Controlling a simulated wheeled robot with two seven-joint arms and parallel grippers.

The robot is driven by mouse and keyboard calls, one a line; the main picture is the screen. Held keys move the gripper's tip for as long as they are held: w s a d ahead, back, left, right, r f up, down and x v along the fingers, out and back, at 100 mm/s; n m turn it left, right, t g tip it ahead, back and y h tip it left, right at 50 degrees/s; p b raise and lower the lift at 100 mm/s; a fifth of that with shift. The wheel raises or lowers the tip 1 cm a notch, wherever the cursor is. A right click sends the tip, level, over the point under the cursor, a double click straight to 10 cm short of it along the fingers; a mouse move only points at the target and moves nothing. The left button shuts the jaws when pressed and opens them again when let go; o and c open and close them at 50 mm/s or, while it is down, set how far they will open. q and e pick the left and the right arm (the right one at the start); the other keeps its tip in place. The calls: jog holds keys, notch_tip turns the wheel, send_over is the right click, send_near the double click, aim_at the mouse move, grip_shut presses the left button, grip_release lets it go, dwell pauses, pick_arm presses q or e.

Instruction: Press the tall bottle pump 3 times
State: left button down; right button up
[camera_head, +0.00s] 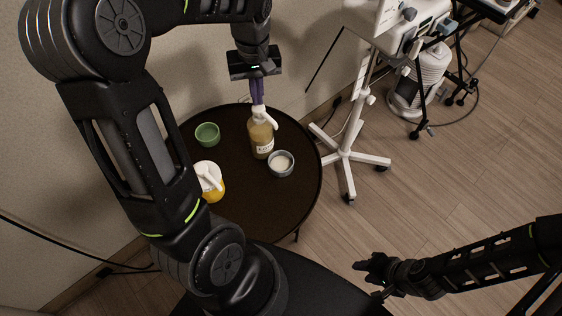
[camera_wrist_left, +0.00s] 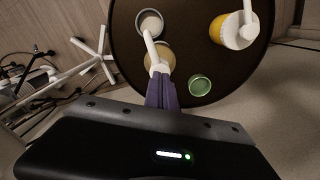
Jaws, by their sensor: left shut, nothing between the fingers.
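The tall bottle (camera_head: 261,137), amber with a label and a white pump (camera_head: 259,113), stands upright on the round dark table (camera_head: 250,205). In the left wrist view the white pump (camera_wrist_left: 153,55) shows just beyond the fingertips and the bottle's body is mostly hidden. My left gripper (camera_head: 258,100) is shut and empty, its purple fingers pointing down right above the pump head. I cannot tell whether they touch it. In the left wrist view its fingers (camera_wrist_left: 162,92) overlap the pump's base.
A shorter yellow bottle with a white pump (camera_head: 212,188), a green bowl (camera_head: 207,134) and a grey bowl with white contents (camera_head: 281,163) stand around the tall bottle. A white wheeled stand (camera_head: 346,155) is right of the table. A wall is behind.

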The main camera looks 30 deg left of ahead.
pick_arm(q)
jog(key=shift+r, duration=0.1)
dwell(0.4)
notch_tip(320, 180, up, 6)
jog(key=p, duration=0.4)
jog(key=shift+p, duration=0.4)
